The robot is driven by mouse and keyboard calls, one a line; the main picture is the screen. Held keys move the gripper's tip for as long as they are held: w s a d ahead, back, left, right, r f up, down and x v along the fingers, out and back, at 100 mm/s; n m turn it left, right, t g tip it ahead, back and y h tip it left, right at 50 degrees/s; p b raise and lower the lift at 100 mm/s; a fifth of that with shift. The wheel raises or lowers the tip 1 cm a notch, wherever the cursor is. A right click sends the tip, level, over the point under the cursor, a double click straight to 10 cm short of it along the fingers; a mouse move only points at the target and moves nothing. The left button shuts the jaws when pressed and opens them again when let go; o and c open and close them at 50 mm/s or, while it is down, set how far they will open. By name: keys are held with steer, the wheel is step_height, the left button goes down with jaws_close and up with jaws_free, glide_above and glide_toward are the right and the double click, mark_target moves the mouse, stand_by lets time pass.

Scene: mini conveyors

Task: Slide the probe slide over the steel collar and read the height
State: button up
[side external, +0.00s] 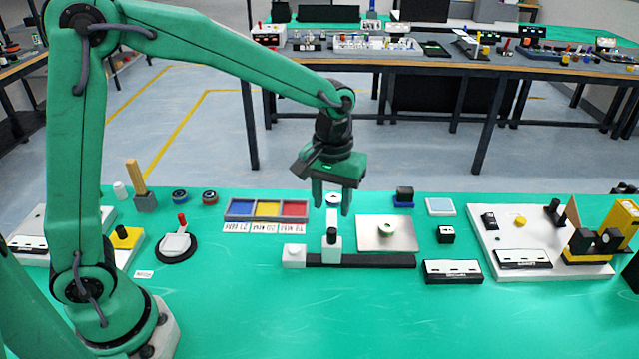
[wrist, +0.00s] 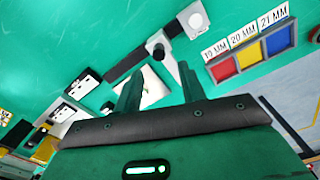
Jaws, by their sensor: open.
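The probe slide (side external: 332,246) is a small white block with a black knob on a dark rail (side external: 375,261), close to the white block (side external: 293,256) at the rail's left end. The slide also shows in the wrist view (wrist: 157,41). A small pale ring, which looks like the steel collar (side external: 385,229), lies on a grey plate (side external: 370,243) behind the rail. In the wrist view the plate (wrist: 152,96) is partly hidden by a finger, and the collar is not clear. My gripper (side external: 332,210) is open and empty, above and apart from the slide.
A tray (side external: 267,219) with blue, yellow and red compartments and mm labels stands behind left of the rail. A black-and-white box (side external: 452,271) lies right of the rail, and a white board (side external: 500,250) with fixtures is farther right. The front mat is clear.

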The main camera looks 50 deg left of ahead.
mark_target(332, 230)
steer(key=shift+w+d+f, duration=0.1)
steer(key=shift+f, duration=0.05)
steer(key=shift+f, duration=0.1)
steer(key=shift+f, duration=3.85)
steer(key=shift+c, duration=0.4)
jaws_close()
